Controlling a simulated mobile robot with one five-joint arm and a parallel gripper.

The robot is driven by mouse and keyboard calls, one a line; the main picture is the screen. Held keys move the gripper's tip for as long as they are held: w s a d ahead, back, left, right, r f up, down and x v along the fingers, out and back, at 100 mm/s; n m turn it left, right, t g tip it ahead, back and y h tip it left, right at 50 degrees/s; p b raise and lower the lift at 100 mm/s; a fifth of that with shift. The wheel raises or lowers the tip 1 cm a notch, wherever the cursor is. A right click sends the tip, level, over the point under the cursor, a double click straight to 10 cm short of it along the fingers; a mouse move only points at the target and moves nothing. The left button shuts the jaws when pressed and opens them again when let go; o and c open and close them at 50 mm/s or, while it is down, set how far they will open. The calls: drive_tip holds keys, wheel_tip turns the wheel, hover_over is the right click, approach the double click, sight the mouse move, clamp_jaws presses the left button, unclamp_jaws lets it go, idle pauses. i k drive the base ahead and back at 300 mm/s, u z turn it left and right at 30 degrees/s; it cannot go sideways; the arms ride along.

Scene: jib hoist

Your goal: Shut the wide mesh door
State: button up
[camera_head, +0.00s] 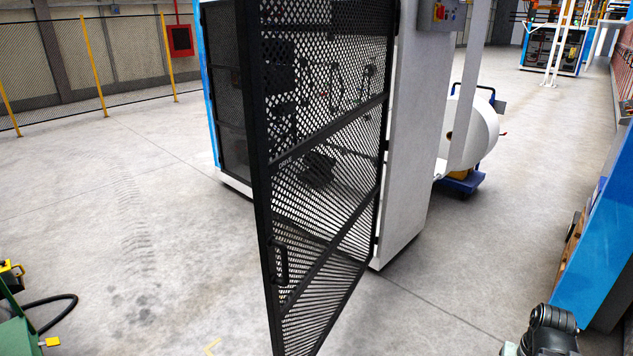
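The wide mesh door (320,215) is a black framed panel with diamond mesh, in the middle of the head view. It stands open, swung out from the machine towards me. Its right edge meets the white side panel (413,130) of the machine. Its free edge is the thick dark post on the left, nearest me. A dark upright piece that looks like a handle (281,264) shows low near that edge. The door's bottom corner is cut off by the picture edge. A grey jointed part of my arm shows at the lower right; my gripper is not in view.
A control box (440,14) with a red button sits atop the white panel. A white rounded drum (478,130) on a blue cart (462,183) stands behind. A blue cabinet (598,235) stands at right, green equipment (18,328) at lower left. The floor left of the door is clear.

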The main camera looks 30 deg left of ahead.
sight(262, 167)
drive_tip(key=u, duration=0.45)
drive_tip(key=i, duration=0.95)
drive_tip(key=u, duration=0.45)
drive_tip(key=k, duration=0.55)
drive_tip(key=u, duration=0.45)
drive_tip(key=i, duration=0.55)
drive_tip(key=z, duration=0.25)
